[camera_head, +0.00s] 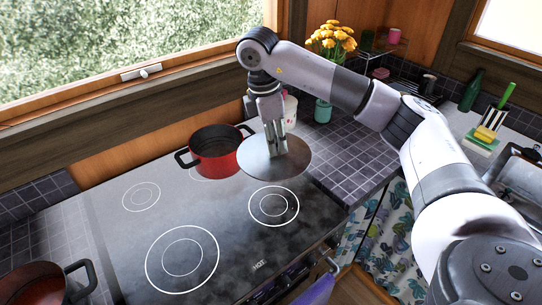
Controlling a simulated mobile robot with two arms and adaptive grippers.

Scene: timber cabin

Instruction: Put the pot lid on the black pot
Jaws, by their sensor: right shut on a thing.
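The pot lid (255,168) is a flat, round, grey metal disc. My right gripper (276,148) is shut on it near its middle and holds it above the back right part of the stove. A red pot (222,160) with black handles stands just left of the lid, open on top; the lid overlaps its right side in the picture. A second, dark reddish pot (30,283) with a black handle is partly cut off at the bottom left, also open. I see no plainly black pot. My left gripper is not in view.
The black glass stove (120,240) has clear ring-marked areas in front. Behind my right gripper are a white container (290,110) and yellow flowers (332,40) in a teal vase (323,112). A dark tiled counter (350,150) lies to the right, with a green bottle (471,90) farther right.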

